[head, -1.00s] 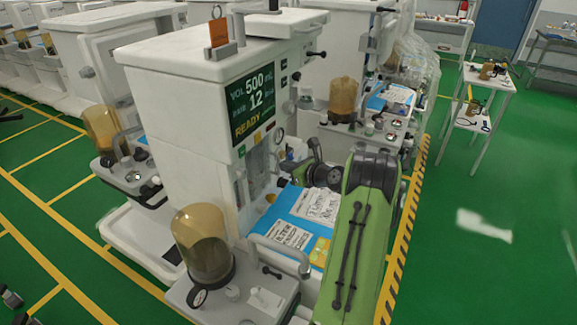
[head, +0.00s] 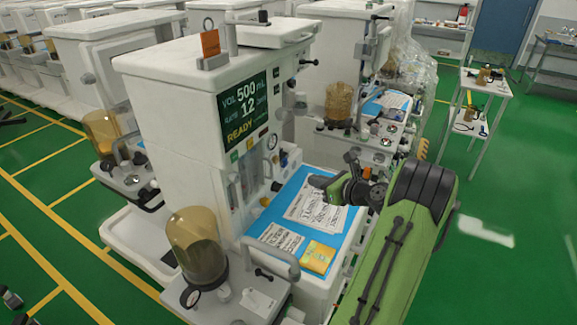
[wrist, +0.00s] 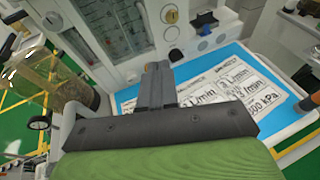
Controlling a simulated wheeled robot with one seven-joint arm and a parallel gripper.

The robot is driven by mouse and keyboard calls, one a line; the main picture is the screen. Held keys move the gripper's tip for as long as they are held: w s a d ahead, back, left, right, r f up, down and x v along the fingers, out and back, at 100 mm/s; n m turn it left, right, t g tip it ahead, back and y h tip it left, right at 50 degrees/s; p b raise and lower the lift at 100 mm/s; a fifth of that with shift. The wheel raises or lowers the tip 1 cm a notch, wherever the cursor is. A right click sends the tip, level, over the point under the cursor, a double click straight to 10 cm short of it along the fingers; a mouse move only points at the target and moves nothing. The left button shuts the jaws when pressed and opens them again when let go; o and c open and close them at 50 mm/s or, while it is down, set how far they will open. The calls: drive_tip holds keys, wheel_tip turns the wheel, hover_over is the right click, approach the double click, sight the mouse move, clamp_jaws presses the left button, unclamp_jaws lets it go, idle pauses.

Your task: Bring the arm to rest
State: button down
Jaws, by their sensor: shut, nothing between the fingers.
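My arm is green and reaches in from the lower right of the head view, bent, with its dark end over the right part of the nearest cart's blue work surface (head: 288,203). My gripper (wrist: 157,68) shows in the wrist view as two dark grey fingers pressed together, with nothing between them. It is above the blue surface, pointing toward the cart's front panel (wrist: 108,25). In the head view the fingers are too small and dark to make out clearly. The nearest anaesthesia cart (head: 168,110) has a lit screen (head: 250,108) reading READY.
Printed papers (head: 318,208) and a yellow packet (head: 318,257) lie on the blue surface. An amber canister (head: 197,247) stands at the cart's front left. A second cart (head: 330,50) stands behind. A white side table (head: 485,85) stands at the right; green floor there is open.

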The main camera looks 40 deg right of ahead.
drive_tip(key=w+a+r+n+g+y, duration=0.1)
drive_tip(key=w+a+r+n+g, duration=0.15)
drive_tip(key=a+n, duration=0.8)
drive_tip(key=w+a+r+n+g+y, duration=0.1)
drive_tip(key=w+a+r+n+g, duration=0.2)
drive_tip(key=a+n, duration=0.75)
drive_tip(key=s+a+r+n+g, duration=0.1)
drive_tip(key=s+a+r+n, duration=0.1)
drive_tip(key=s+a, duration=0.3)
drive_tip(key=s+a+r+n+g, duration=0.1)
drive_tip(key=s+a+r+n, duration=0.15)
drive_tip(key=a, duration=0.55)
drive_tip(key=s+a+n+g+h, duration=0.1)
drive_tip(key=s+a+n, duration=0.2)
drive_tip(key=s+n, duration=0.7)
drive_tip(key=s+f, duration=0.1)
drive_tip(key=s, duration=0.4)
drive_tip(key=shift+s+a+n+h, duration=0.25)
drive_tip(key=shift+a+n+h, duration=0.1)
drive_tip(key=shift+a+h, duration=0.05)
